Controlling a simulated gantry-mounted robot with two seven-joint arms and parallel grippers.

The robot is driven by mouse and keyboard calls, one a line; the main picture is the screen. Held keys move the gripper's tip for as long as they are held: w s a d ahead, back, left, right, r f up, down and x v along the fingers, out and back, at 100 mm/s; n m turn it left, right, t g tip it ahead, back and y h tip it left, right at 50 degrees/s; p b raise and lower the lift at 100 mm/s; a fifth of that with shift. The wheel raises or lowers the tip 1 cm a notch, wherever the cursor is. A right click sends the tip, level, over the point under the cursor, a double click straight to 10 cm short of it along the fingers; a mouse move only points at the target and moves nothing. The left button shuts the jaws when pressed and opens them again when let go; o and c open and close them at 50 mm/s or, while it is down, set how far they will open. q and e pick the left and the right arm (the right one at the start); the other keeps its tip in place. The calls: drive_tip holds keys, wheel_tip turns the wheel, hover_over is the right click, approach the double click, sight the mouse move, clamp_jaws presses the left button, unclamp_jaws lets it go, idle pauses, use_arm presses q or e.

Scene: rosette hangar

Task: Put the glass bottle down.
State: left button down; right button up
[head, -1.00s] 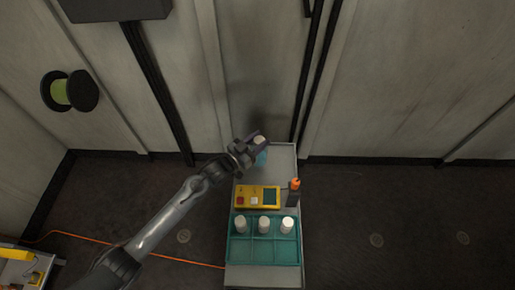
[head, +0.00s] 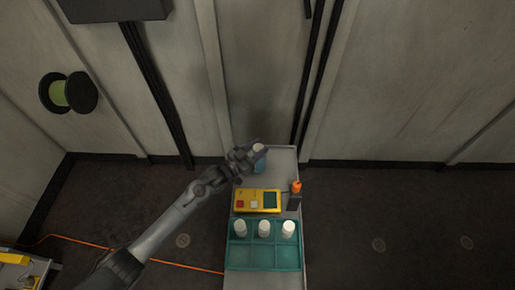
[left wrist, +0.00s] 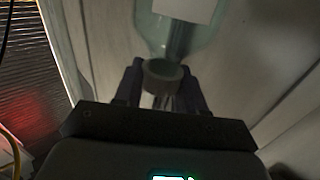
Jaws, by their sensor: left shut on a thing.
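The glass bottle (head: 260,164) is pale blue and shows at the far end of the narrow grey bench (head: 284,155). My left gripper (head: 256,151) is shut on its upper part. In the left wrist view, the clear greenish bottle (left wrist: 178,38) with a white label lies beyond the fingers, and its neck is between them. Whether the bottle's base touches the bench is hidden by the gripper and the angle. My right gripper is out of view.
A teal divided tray (head: 262,258) holds white-capped items. The wall stands close behind the bench.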

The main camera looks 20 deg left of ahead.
use_arm(q)
drive_tip(key=c, duration=0.7)
unclamp_jaws()
drive_tip(key=shift+o, duration=0.2)
drive_tip(key=shift+r, duration=0.1)
drive_tip(key=p+v, duration=0.3)
drive_tip(key=v, duration=0.9)
